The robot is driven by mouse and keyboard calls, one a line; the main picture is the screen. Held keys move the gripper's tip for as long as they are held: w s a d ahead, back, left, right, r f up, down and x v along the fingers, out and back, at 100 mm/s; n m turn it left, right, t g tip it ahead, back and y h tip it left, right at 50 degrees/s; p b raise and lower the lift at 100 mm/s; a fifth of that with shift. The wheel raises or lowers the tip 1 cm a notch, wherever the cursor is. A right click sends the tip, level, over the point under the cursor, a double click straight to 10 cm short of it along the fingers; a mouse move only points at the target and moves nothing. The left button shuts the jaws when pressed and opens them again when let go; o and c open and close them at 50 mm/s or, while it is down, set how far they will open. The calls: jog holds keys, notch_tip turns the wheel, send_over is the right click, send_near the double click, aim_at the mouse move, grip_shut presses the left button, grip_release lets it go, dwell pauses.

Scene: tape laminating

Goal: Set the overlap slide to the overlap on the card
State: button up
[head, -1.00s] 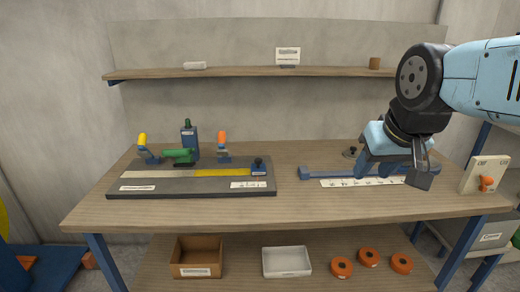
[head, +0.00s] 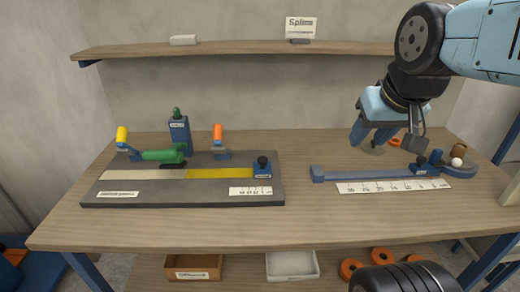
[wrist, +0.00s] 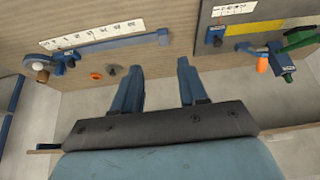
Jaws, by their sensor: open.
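The card (head: 300,27) stands on the wall shelf; its large word reads Splice, the smaller line is unreadable. On the grey fixture board (head: 130,198) at left, a blue slide with a black knob (head: 262,168) sits at the right end of the yellow strip, behind a white scale (head: 250,191). A second blue slider with a black knob (head: 420,166) is on the blue rail (head: 350,174) at right, behind a longer scale (head: 390,187). Which one is the overlap slide I cannot read. My gripper (head: 385,135) is open and empty above the bench's back right; its fingers show in the wrist view (wrist: 159,68).
On the board are a green-handled tool (head: 163,155), a yellow-handled lever (head: 123,136) and an orange-handled lever (head: 218,135). The bench middle (head: 297,205) is clear. Bins and orange rolls sit below.

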jog(key=o, duration=0.3)
jog(key=shift+w+a+r, duration=0.1)
jog(key=shift+w+a, duration=0.1)
jog(key=shift+w, duration=0.05)
jog(key=shift+o, duration=0.2)
jog(key=w+a+m+g, duration=0.1)
jog(key=w+m, duration=0.1)
jog(key=w, duration=0.4)
jog(key=shift+w+a+r+y, duration=0.2)
jog(key=shift+a+r+y, duration=0.1)
jog(key=shift+r+y, duration=0.1)
jog(key=m+g, duration=0.5)
jog(key=m, duration=0.2)
send_over(263, 159)
notch_tip(263, 159, down, 10)
jog(key=shift+h, duration=0.4)
notch_tip(263, 159, down, 13)
jog(key=shift+w+r, duration=0.1)
grip_shut()
